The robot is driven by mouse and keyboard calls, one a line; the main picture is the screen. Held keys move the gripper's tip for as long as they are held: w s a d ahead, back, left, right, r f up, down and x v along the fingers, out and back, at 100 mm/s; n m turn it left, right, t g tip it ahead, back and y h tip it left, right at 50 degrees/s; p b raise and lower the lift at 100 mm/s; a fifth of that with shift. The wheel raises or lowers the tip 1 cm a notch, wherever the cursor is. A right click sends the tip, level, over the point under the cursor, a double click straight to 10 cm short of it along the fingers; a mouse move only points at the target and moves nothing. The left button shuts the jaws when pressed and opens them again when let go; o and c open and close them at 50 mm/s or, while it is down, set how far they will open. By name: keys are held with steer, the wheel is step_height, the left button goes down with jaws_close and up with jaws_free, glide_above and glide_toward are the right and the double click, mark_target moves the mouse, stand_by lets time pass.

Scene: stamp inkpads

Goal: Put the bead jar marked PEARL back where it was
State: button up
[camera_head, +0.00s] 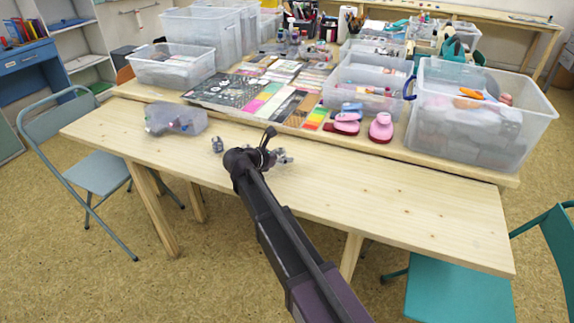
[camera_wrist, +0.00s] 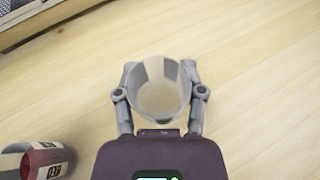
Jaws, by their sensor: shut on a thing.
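My gripper (camera_wrist: 160,68) is shut around a clear round jar (camera_wrist: 158,98) with pale contents in the wrist view. Its two fingers press on opposite sides of the jar, and I look down into it from above. Its marking cannot be read, so I cannot tell from the label that it is PEARL. In the head view my gripper (camera_head: 282,157) is over the front wooden table (camera_head: 400,205), and my arm mostly hides the held jar. Whether the jar touches the wood is unclear.
A jar with red contents and a black-and-white label (camera_wrist: 45,160) is at lower left in the wrist view. A small jar (camera_head: 217,145) stands left of my gripper. A clear bin (camera_head: 176,119) is farther left. The table's right side is bare.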

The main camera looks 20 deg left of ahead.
steer(key=shift+f+b, duration=0.55)
steer(key=shift+f, duration=0.35)
steer(key=shift+f, duration=0.15)
steer(key=o, duration=1.1)
steer(key=shift+r, duration=0.3)
steer(key=p+v, duration=0.4)
steer(key=v, duration=0.6)
steer(key=shift+s+a+r, duration=0.1)
steer(key=shift+s+a, duration=0.05)
steer(key=shift+s, duration=0.1)
steer(key=shift+s+a+r+p, duration=0.15)
steer(key=shift+s+a+p, duration=0.2)
steer(key=shift+s, duration=0.25)
